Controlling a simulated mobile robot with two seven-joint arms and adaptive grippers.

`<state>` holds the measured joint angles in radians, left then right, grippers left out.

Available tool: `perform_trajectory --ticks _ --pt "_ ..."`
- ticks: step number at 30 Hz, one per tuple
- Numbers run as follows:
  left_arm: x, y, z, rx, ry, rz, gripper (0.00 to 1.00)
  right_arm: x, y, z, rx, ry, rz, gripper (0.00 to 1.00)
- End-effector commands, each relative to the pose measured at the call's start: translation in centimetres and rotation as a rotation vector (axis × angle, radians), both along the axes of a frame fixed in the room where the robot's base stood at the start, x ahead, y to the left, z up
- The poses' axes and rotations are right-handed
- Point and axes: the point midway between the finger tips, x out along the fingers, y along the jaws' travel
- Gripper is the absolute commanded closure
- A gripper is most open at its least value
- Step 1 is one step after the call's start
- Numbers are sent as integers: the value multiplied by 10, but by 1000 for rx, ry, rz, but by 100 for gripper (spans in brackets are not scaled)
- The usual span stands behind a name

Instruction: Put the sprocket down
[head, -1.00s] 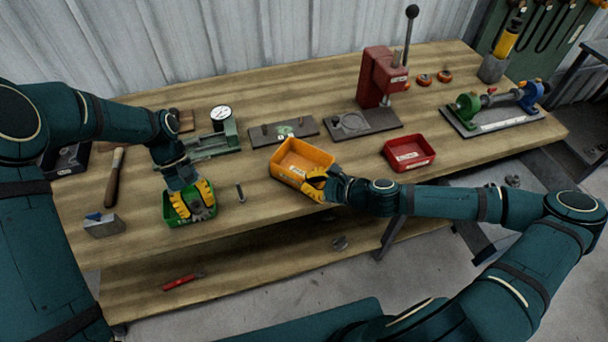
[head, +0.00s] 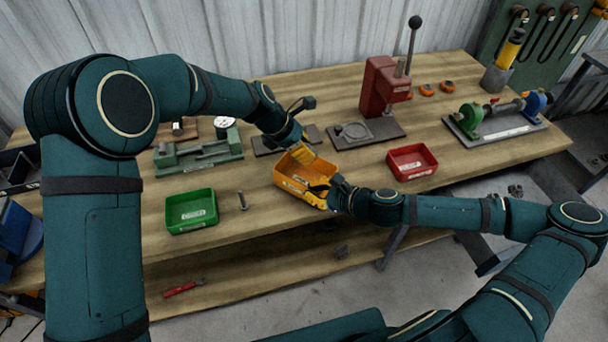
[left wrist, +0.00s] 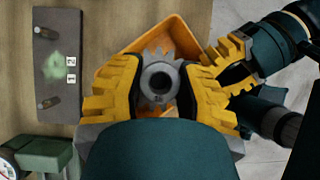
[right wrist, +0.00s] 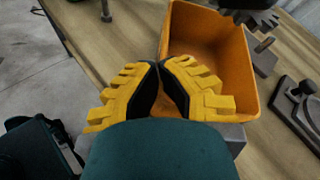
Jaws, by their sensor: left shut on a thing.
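The sprocket (left wrist: 158,82), a grey toothed wheel with a central hub, is between the yellow fingers of my left gripper (left wrist: 160,92). My left gripper (head: 303,154) is shut on it and holds it over the orange bin (head: 289,183). The sprocket also shows dark at the top of the right wrist view (right wrist: 262,20), above the bin's far end. I cannot make it out in the head view. My right gripper (head: 327,191) is at the bin's near right corner. Its fingertips (right wrist: 160,68) are closed together on the bin's wall.
The red bin (head: 412,161) is at right. A red press (head: 382,88) and a dark plate with pegs (left wrist: 57,65) stand behind the orange bin.

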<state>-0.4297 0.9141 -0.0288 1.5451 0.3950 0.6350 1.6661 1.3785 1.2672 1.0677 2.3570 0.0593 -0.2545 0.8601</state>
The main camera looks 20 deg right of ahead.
Motion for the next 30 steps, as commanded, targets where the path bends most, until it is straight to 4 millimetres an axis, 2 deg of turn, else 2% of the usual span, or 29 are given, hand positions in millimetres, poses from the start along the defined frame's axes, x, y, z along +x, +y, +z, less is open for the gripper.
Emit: perform_trajectory --ticks 1,3,11,18,30 --pt "0 1 -12 1 3 1 100 -1 -2 -5 -3 10 -6 100" --pt "0 1 -25 1 4 0 100 -1 -2 -5 -3 10 -6 100" --pt "0 1 -47 1 0 -2 100 -1 -2 -5 -1 10 -6 100" --pt "0 1 -77 1 2 -4 100 -1 -2 -5 -1 10 -6 100" --pt "0 1 -83 1 -1 -3 100 -1 -2 -5 -1 10 -6 100"
